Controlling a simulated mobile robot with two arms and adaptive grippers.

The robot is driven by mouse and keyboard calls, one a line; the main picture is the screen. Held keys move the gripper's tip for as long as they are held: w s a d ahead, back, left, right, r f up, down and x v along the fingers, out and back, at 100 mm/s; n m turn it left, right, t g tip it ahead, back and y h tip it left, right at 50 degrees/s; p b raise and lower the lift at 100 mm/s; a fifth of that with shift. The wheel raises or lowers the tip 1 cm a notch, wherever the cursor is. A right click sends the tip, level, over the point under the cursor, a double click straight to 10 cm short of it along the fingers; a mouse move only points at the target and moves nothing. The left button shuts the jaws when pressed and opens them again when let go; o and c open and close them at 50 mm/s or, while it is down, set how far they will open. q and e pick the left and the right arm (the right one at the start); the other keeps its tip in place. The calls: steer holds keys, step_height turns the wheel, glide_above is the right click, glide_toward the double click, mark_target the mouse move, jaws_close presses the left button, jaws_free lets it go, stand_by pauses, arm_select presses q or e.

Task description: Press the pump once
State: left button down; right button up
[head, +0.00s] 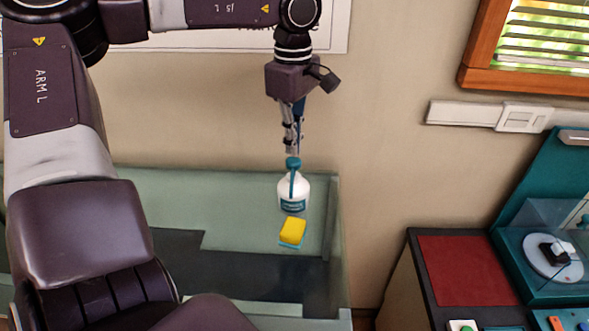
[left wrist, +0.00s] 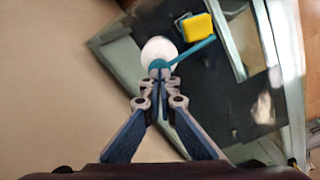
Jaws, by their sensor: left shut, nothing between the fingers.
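The pump bottle (head: 293,193) is white with a teal pump head (head: 293,163) and a teal label. It stands upright on the glass-topped table in the head view. In the left wrist view the white bottle (left wrist: 157,50) shows from above, with its teal spout (left wrist: 193,50) pointing to the upper right. My left gripper (head: 293,151) is shut and empty, pointing down right above the pump head. In the left wrist view its fingertips (left wrist: 158,72) overlap the pump head; I cannot tell whether they touch it. My right gripper is in neither view.
A yellow sponge with a teal underside (head: 292,231) lies just in front of the bottle. The glass table (head: 180,205) has a raised edge on its right. A cabinet with a red panel (head: 465,270) and a teal device (head: 560,230) stand at the right.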

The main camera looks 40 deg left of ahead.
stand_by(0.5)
arm_select(q)
steer(key=shift+r+p, duration=0.4)
steer(key=shift+r, duration=0.1)
step_height(320, 180, up, 5)
steer(key=p, duration=0.3)
